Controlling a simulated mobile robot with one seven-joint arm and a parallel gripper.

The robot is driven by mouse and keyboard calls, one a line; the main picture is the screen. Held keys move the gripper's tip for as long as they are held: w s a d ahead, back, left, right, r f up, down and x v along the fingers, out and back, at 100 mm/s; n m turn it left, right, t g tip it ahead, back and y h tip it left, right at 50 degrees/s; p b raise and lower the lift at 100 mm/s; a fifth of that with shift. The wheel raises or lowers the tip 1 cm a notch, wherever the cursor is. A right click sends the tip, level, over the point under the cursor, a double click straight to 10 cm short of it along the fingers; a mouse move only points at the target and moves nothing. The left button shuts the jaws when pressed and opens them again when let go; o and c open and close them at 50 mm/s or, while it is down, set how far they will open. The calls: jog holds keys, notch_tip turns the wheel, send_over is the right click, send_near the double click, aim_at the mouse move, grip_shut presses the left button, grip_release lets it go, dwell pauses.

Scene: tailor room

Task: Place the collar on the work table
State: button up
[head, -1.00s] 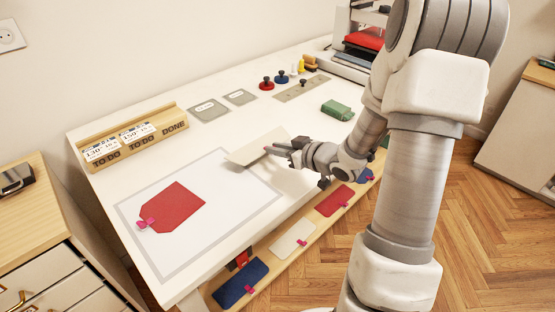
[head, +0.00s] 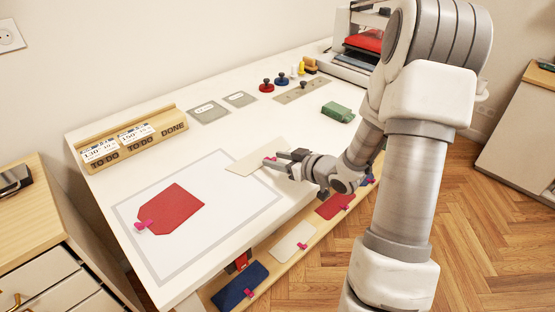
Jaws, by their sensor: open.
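A flat cream piece (head: 250,160), which looks like the collar, lies on the white work table (head: 245,128), its lower left part over the grey outlined rectangle's upper right corner. A pink tab (head: 269,158) shows at its right end. My gripper (head: 277,158) is open at that end, its fingers beside the pink tab; whether they touch the piece I cannot tell. A red piece (head: 175,208) with a pink tab lies flat inside the outlined rectangle, left of the cream piece.
A wooden card holder (head: 134,141), grey plates (head: 209,111), a red-knobbed weight (head: 267,85) and a green block (head: 337,111) stand on the table. A press (head: 360,45) is at the back right. A lower shelf holds blue (head: 240,285), white (head: 292,241) and red (head: 335,206) pieces.

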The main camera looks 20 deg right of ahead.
jog(key=shift+r, duration=0.1)
jog(key=shift+r, duration=0.2)
jog(key=p+v, duration=0.2)
jog(key=v, duration=1)
jog(key=shift+p, duration=0.3)
jog(key=shift+f, duration=0.1)
